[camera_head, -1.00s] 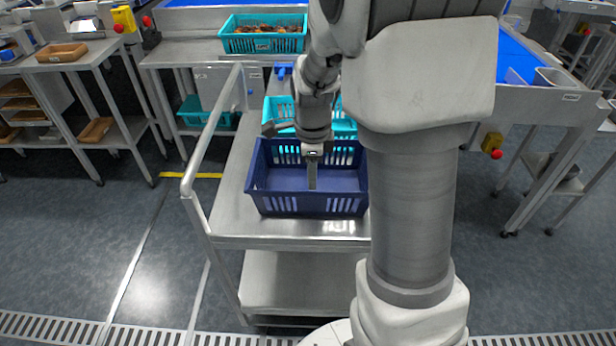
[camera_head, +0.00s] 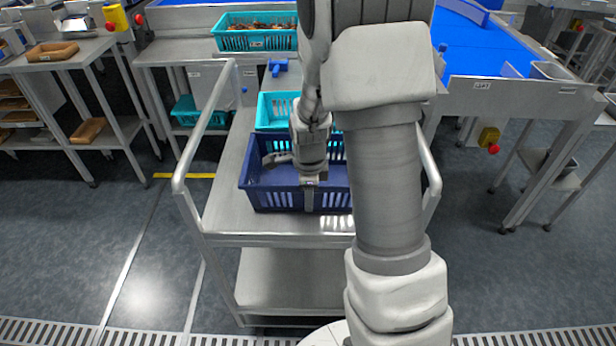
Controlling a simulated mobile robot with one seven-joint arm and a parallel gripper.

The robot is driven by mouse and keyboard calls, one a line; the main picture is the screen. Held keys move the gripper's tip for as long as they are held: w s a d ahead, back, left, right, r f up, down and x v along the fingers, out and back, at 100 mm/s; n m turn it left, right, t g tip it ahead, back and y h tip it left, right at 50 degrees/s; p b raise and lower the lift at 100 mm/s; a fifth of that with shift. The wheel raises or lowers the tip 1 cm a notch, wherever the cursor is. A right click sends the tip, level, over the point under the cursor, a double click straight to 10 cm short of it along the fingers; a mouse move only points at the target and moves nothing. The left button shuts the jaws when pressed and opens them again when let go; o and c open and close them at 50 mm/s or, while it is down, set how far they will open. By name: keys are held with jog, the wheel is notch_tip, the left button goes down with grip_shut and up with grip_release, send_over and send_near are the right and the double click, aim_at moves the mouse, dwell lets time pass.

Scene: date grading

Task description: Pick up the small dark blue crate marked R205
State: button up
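A dark blue crate (camera_head: 261,197) with slotted walls stands upright on the upper shelf of a metal trolley. No R205 marking is legible on it. My gripper (camera_head: 309,202) points down over the crate's near side, with one finger overlapping the near wall. I cannot tell whether this finger is inside or outside the wall, or touching it. The other finger is hidden, so open or shut does not show. My arm covers the crate's right end and part of its inside; the visible floor of the crate is empty.
A turquoise crate (camera_head: 268,112) stands right behind the blue one on the trolley (camera_head: 222,215). The trolley's rail (camera_head: 205,130) rises at left. Another turquoise crate (camera_head: 257,40), filled with brown items, is on the bench behind. Shelf room is free left of the blue crate.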

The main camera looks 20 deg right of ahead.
jog(key=shift+c, duration=0.2)
grip_shut()
jog(key=shift+r, duration=0.1)
dwell(1.0)
